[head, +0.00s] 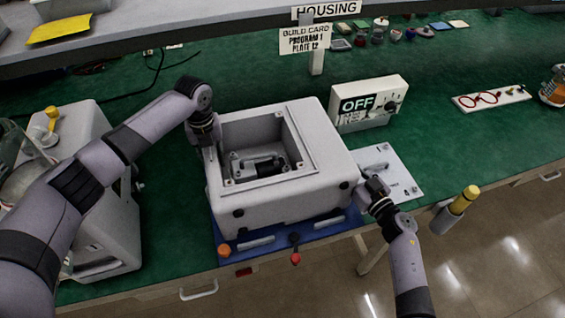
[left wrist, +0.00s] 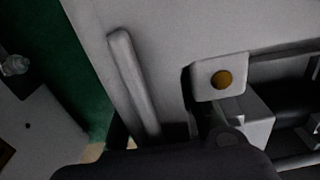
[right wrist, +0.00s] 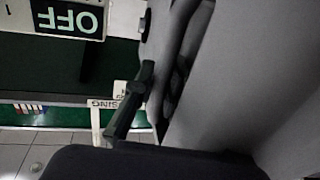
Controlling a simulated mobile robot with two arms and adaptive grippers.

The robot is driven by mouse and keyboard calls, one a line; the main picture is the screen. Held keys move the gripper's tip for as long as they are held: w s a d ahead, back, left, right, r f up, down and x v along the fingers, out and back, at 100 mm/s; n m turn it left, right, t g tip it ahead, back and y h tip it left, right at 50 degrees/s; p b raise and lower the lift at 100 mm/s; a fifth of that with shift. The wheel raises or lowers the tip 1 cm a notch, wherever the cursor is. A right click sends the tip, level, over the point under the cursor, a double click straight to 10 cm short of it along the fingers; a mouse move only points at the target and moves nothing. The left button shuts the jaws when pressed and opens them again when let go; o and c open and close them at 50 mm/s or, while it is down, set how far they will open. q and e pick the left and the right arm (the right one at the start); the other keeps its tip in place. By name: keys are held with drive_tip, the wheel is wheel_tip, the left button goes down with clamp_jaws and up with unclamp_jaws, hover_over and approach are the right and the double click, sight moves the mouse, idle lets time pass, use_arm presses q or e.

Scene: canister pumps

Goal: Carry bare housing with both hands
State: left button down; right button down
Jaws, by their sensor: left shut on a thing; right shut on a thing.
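The bare housing (head: 290,200), a grey box with a square opening in its top, is in the middle of the head view. Dark parts show inside the opening. My left gripper (head: 212,145) is shut on its left side, near the back corner; the housing's grey wall fills much of the left wrist view (left wrist: 190,30). My right gripper (head: 364,190) is shut at its right side, near the front corner; the wall also shows in the right wrist view (right wrist: 245,90). The fingertips are mostly hidden. The housing is over a blue plate (head: 315,228); I cannot tell whether they touch.
A grey machine (head: 105,225) stands close on the left. A white plate with a handle (head: 400,175) lies to the right, and an OFF box (head: 368,103) stands behind. A yellow-topped cylinder (head: 455,210) is at the front edge.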

sight(338, 140)
drive_tip(key=shift+w+d+r+p, duration=0.1)
drive_tip(key=shift+r+p, duration=1.6)
drive_tip(key=shift+r, duration=0.55)
